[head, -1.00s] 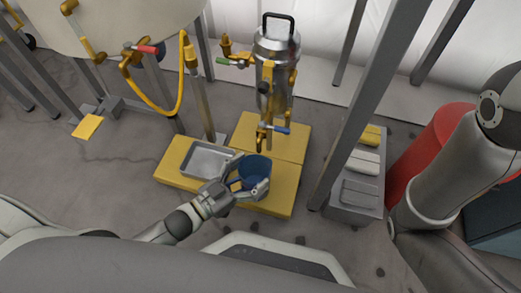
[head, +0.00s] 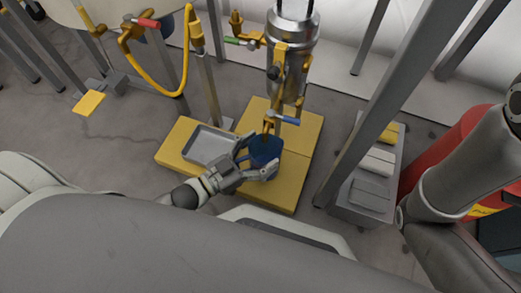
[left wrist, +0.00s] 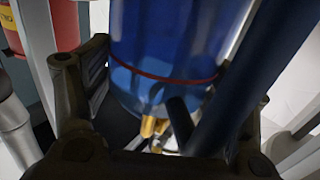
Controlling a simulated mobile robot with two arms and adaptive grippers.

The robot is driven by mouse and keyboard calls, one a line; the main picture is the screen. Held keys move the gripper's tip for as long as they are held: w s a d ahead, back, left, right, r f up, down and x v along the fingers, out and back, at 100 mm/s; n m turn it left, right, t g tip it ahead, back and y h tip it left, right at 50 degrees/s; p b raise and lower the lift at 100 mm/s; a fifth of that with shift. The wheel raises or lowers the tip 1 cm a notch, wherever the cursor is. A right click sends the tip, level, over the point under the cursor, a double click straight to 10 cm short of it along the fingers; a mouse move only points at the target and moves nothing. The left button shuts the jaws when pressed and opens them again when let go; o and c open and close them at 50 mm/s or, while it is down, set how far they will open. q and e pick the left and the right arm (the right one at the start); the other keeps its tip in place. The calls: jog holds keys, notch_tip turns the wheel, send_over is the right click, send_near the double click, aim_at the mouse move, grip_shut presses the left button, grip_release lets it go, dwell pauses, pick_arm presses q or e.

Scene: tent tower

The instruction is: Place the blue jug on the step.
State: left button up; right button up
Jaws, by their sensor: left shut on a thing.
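The blue jug (head: 266,148) is in my left gripper (head: 257,162), over the yellow step (head: 270,190). In the left wrist view the jug (left wrist: 165,50) fills the upper middle, with a thin red line around it, and the dark fingers (left wrist: 165,135) stand on both sides of it. The jug is just below the brass tap (head: 274,118) of the steel canister (head: 292,45). I cannot tell whether its base touches the step. My right arm shows at the right edge, but its gripper is out of view.
A grey metal tray (head: 210,146) sits on the step's left part. A grey post (head: 375,105) rises right of the step, beside a grey box (head: 365,195) with several blocks. A red cylinder (head: 440,155) stands farther right. Open floor (head: 90,150) lies to the left.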

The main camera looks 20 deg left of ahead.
pick_arm(q)
jog(key=shift+f, duration=0.15)
jog(key=o, duration=1.3)
jog(key=shift+c, duration=0.2)
jog(key=shift+o, duration=0.4)
jog(key=shift+r, duration=0.2)
jog(key=p+v, duration=0.5)
jog(key=v, duration=0.7)
jog(key=shift+p, duration=0.35)
